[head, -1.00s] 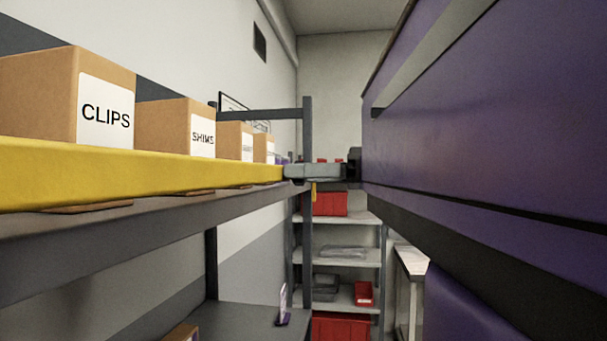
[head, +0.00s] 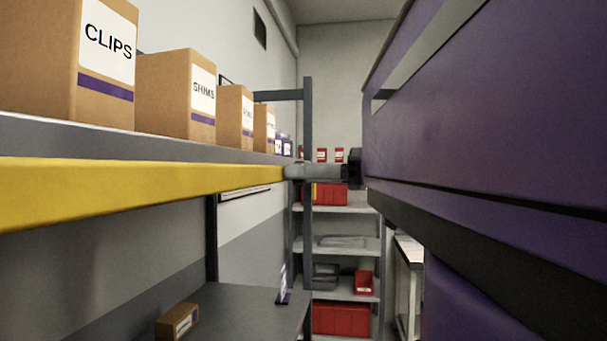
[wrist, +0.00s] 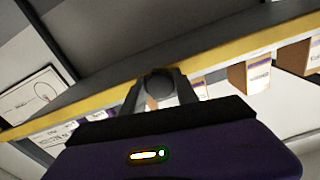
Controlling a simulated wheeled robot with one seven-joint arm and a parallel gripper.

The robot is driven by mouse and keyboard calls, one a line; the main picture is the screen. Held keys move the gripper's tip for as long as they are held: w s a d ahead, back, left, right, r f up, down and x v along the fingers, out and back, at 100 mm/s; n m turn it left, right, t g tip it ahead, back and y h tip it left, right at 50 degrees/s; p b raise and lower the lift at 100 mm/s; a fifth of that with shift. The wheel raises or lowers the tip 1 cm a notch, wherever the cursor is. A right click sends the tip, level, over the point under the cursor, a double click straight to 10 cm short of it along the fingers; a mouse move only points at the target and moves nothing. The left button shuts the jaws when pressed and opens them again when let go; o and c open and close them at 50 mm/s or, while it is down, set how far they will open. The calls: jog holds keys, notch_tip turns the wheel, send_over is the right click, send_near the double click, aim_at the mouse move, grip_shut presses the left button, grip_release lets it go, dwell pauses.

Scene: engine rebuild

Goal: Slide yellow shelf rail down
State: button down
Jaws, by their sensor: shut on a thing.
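The yellow shelf rail (head: 140,187) runs along the front of the upper shelf in the head view, its top edge just below the shelf's grey surface. It also crosses the wrist view diagonally (wrist: 230,52). My gripper (head: 293,172) is at the rail's far end in the head view, reaching it from the right. In the wrist view my gripper's two fingers (wrist: 160,88) are on either side of a dark rounded part at the rail, and the gripper is shut on it. The exact contact is partly hidden.
The upper shelf (head: 70,139) holds cardboard boxes, including CLIPS (head: 106,60) and SHIMS (head: 190,92). A lower shelf (head: 235,310) carries a small box (head: 177,322). A rack with red bins (head: 340,318) stands behind. My purple arm fills the right side.

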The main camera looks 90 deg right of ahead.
jog(key=shift+f, duration=0.3)
jog(key=c, duration=0.9)
grip_release()
jog(key=shift+r, duration=0.1)
jog(key=shift+s, duration=0.1)
jog(key=s, duration=0.2)
jog(key=s+b, duration=0.1)
jog(key=s, duration=0.2)
jog(key=s+b, duration=0.1)
jog(key=s, duration=0.1)
jog(key=shift+s+a, duration=0.3)
jog(key=shift+a, duration=0.1)
